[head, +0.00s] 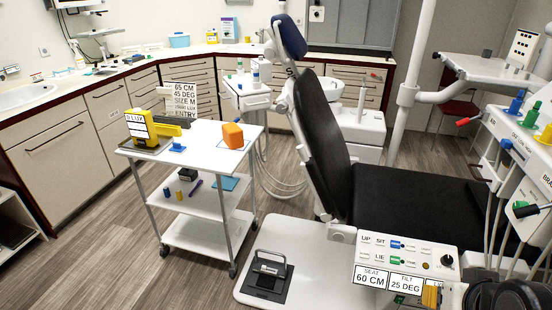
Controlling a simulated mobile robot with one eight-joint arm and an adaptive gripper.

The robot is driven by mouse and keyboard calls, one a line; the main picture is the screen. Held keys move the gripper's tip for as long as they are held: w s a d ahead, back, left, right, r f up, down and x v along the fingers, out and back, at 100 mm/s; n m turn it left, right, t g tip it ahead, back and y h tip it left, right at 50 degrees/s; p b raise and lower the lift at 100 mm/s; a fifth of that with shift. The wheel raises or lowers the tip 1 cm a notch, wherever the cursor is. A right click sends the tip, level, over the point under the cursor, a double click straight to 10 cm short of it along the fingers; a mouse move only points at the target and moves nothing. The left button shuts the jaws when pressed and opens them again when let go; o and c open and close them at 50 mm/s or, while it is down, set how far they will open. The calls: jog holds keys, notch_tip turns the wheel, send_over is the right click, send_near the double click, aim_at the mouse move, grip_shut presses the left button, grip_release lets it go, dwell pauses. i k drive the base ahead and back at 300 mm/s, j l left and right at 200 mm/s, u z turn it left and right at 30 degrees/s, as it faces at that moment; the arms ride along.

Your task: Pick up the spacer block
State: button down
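No block in view carries a readable spacer label. The likeliest candidate is an orange block (233,135), upright with a slanted top, on the right part of the white cart's top shelf (200,135). It stands on a blue-outlined square. A small dark block (187,174) on the cart's middle shelf and a dark grey block (487,54) on the tray at the upper right are other block-like things.
A yellow device (141,125) and a blue knobbed piece (178,146) share the cart top. The black dental chair (320,130) stands right of the cart, with a control panel (408,262) in front. Wood floor (110,250) is open to the cart's left. Counters line the back.

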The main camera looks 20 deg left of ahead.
aim_at(232, 135)
jog(key=i+j+z, duration=0.1)
jog(key=j, duration=0.35)
jog(key=i+j+z, duration=0.15)
jog(key=j, duration=0.35)
jog(key=i+j+z, duration=0.1)
jog(key=j, duration=0.35)
jog(key=i+j+z, duration=0.1)
jog(key=j, duration=0.4)
jog(key=i+j, duration=0.15)
jog(key=j, duration=0.2)
jog(key=i+j, duration=0.2)
jog(key=j, duration=0.1)
